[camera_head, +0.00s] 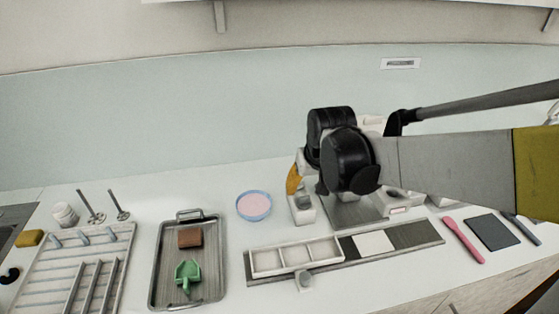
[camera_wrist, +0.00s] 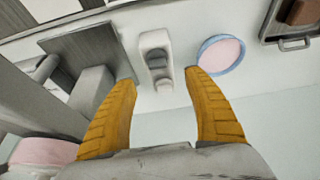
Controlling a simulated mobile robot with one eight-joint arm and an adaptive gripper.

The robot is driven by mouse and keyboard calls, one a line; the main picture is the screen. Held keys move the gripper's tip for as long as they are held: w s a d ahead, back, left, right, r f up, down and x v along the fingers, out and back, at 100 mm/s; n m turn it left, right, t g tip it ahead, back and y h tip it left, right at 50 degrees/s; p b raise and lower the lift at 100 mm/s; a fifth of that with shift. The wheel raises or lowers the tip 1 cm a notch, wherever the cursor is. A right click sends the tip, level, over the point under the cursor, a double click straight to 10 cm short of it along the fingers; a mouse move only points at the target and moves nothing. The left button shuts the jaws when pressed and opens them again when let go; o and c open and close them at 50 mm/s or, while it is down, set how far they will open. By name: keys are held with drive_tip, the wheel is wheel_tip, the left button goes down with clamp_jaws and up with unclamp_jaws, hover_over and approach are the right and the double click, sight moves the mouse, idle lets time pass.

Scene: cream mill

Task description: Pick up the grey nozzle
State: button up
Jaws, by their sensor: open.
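My gripper (camera_wrist: 158,76) is open and empty, with its two yellow fingers spread apart in the wrist view. Between and beyond the fingertips stands a small white block (camera_wrist: 153,44) with rounded greyish parts on it. The block also shows in the head view (camera_head: 303,213), just below the one visible yellow finger; my arm hides the other finger. A small grey piece (camera_head: 305,281) lies at the front edge of the white divided tray. I cannot tell for sure whether this piece or a part on the white block is the grey nozzle.
A blue-rimmed pink bowl (camera_head: 254,218) stands left of the block. The white divided tray (camera_head: 252,263) lies in front. A pink spatula (camera_head: 464,241) and dark slab (camera_head: 493,232) lie right.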

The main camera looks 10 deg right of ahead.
sight(305, 198)
drive_tip(key=x, duration=0.3)
drive_tip(key=shift+f+b, duration=0.15)
drive_tip(key=shift+b, duration=0.25)
drive_tip(key=b+x, duration=0.1)
drive_tip(key=x, duration=0.2)
drive_tip(key=b+x, duration=0.1)
drive_tip(key=shift+s+d+f+b, duration=0.2)
drive_tip(key=shift+f+b, duration=0.05)
drive_tip(key=shift+b, duration=0.1)
drive_tip(key=shift+w+f, duration=0.25)
drive_tip(key=shift+f, duration=0.1)
drive_tip(key=shift+r, duration=0.1)
drive_tip(key=shift+c, duration=0.9)
drive_tip(key=shift+s, duration=0.1)
drive_tip(key=c, duration=1)
